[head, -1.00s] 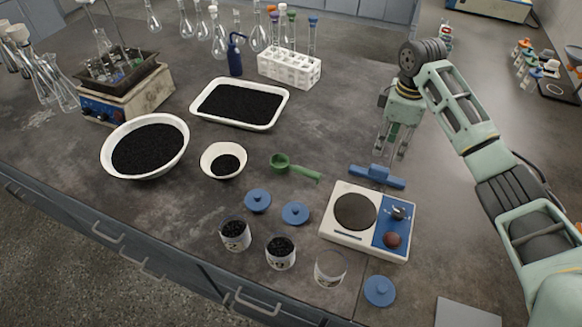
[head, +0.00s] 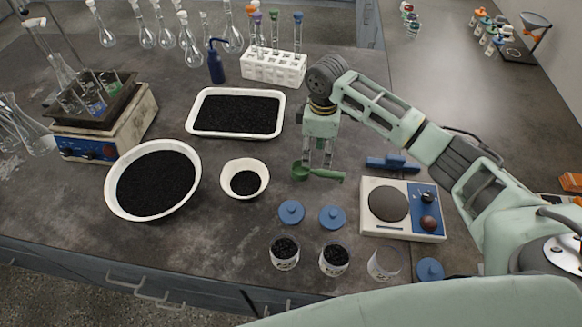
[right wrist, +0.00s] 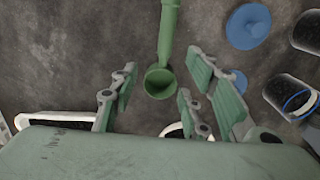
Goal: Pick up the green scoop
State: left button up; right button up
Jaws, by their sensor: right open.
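The green scoop (head: 318,173) lies on the dark bench to the right of the small white bowl, its cup at the left and its handle pointing right. My right gripper (head: 318,160) is just above and behind the scoop in the head view, open and empty. In the right wrist view the scoop's cup (right wrist: 160,82) shows between the open fingers of the right gripper (right wrist: 168,90), with the handle running to the top edge. I cannot tell whether the fingers touch it. My left gripper is not in view.
A small white bowl (head: 226,189), a large white bowl (head: 112,194) and a white tray (head: 284,106) hold black grains. Two blue lids (head: 291,211) lie in front of the scoop. A balance (head: 385,231) and a blue brush-like piece (head: 393,163) are to its right.

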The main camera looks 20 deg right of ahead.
aim_at(315, 171)
jog(key=shift+s+a+f, duration=0.1)
jog(key=shift+a+f, duration=0.1)
jog(key=f, duration=0.2)
jog(key=f+p, duration=0.1)
jog(key=shift+s+d+f, duration=0.25)
jog(key=shift+s+d, duration=0.05)
jog(key=f, duration=0.1)
jog(key=f+p, duration=0.1)
jog(key=f, duration=0.1)
jog(key=shift+a+f, duration=0.25)
jog(key=shift+a, duration=0.1)
jog(key=shift+f, duration=0.3)
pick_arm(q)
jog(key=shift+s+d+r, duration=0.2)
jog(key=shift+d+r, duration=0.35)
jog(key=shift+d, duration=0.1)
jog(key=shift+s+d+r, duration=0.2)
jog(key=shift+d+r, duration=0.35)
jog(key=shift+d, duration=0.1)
pick_arm(e)
jog(key=shift+d, duration=0.1)
grip_shut()
